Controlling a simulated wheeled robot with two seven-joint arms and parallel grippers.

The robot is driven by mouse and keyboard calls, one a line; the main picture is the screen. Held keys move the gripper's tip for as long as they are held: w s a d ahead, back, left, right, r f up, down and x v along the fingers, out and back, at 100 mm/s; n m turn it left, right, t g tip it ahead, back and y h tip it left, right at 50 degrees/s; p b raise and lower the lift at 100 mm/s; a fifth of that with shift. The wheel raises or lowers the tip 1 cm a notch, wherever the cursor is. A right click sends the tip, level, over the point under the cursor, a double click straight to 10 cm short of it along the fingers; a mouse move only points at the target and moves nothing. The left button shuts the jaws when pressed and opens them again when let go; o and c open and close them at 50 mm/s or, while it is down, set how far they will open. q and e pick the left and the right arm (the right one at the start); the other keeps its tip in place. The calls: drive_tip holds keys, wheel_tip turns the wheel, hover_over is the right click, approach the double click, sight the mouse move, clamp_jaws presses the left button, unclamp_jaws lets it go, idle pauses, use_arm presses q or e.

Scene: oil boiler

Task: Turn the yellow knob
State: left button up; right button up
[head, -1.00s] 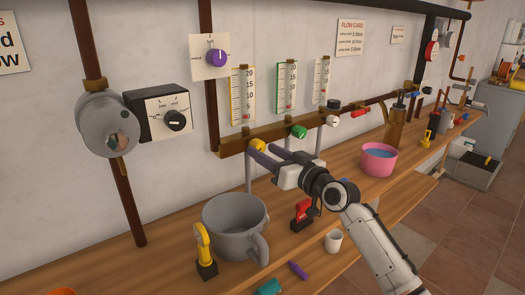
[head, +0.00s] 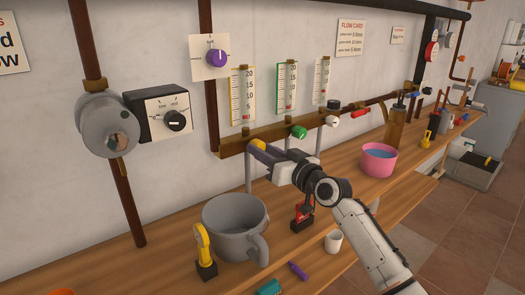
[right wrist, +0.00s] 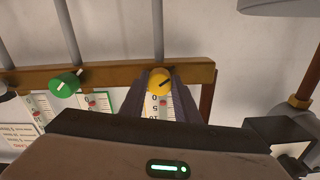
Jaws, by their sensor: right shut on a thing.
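The yellow knob (right wrist: 159,82) sits on the brown manifold bar, below the yellow-edged gauge tube, and has a dark pointer line. In the right wrist view the dark fingers of my right gripper (right wrist: 160,90) lie on both sides of it, shut on it. In the head view my right gripper (head: 259,150) reaches the bar from the right, and its fingers hide most of the knob. The yellow-edged gauge (head: 242,95) stands on the wall above. My left gripper is not in view.
A green knob (head: 299,132) and a white knob (head: 332,121) sit further right on the bar (head: 232,149). A grey mug (head: 235,222), a yellow-handled tool (head: 204,250) and a pink bowl (head: 379,160) stand on the wooden bench. A purple knob (head: 217,58) is on the wall.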

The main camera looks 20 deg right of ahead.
use_arm(q)
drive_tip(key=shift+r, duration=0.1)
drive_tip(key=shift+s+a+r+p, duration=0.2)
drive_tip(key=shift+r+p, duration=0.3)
drive_tip(key=shift+p, duration=0.45)
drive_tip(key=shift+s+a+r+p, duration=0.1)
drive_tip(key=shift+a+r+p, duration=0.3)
drive_tip(key=shift+p, duration=0.5)
use_arm(e)
drive_tip(key=shift+a+m, duration=0.1)
drive_tip(key=shift+m, duration=4.9)
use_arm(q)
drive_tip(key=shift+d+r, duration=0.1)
use_arm(e)
drive_tip(key=o, duration=1)
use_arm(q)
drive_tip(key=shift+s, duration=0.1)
use_arm(e)
drive_tip(key=shift+o, duration=0.2)
drive_tip(key=shift+s, duration=0.1)
